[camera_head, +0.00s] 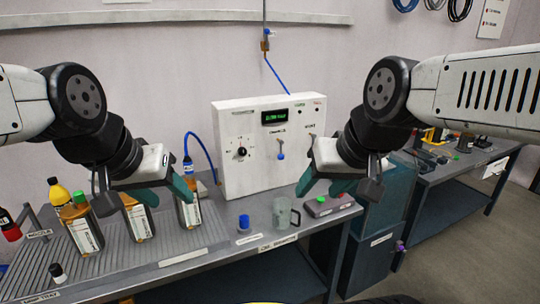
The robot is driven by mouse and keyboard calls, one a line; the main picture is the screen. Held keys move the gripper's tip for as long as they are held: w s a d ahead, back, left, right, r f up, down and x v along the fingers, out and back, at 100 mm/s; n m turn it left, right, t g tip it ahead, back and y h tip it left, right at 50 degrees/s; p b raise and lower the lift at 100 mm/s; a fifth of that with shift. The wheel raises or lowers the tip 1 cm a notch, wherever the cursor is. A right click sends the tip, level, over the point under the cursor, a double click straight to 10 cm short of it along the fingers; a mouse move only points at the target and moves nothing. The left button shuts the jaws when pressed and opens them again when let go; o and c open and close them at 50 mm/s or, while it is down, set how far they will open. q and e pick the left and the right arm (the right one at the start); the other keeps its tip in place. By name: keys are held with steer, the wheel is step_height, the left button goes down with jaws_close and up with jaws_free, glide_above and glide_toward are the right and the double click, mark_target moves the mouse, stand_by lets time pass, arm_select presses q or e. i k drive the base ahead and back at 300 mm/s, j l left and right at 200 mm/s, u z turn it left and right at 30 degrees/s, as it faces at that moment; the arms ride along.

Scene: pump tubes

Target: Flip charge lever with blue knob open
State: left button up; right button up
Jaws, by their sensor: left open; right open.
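The charge lever with a blue knob (281,156) is on the front of the white pump box (258,188), below the green display. The knob hangs at the lower end of the lever. My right gripper (322,187) is open and empty, in front of the box's right part and to the right of the knob. My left gripper (168,193) is open, to the left of the box and above the bottles. Neither gripper appears to touch the lever.
Several labelled bottles (82,230) stand on the workbench (185,262) at the left. A clear mug (283,213) and a blue-capped jar (244,224) stand before the box. A grey device with a green button (330,205) sits at the right end.

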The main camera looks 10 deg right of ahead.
mark_target(281, 156)
steer(key=k+j+z, duration=0.15)
steer(key=k, duration=0.45)
steer(key=k+j+z, duration=0.2)
steer(key=k, duration=0.4)
steer(key=i+l, duration=0.2)
steer(key=i, duration=0.3)
steer(key=i+l, duration=0.15)
steer(key=i, duration=0.3)
steer(key=i+l+z, duration=0.1)
steer(key=i, duration=0.4)
steer(key=i+l, duration=0.25)
steer(key=i, duration=0.25)
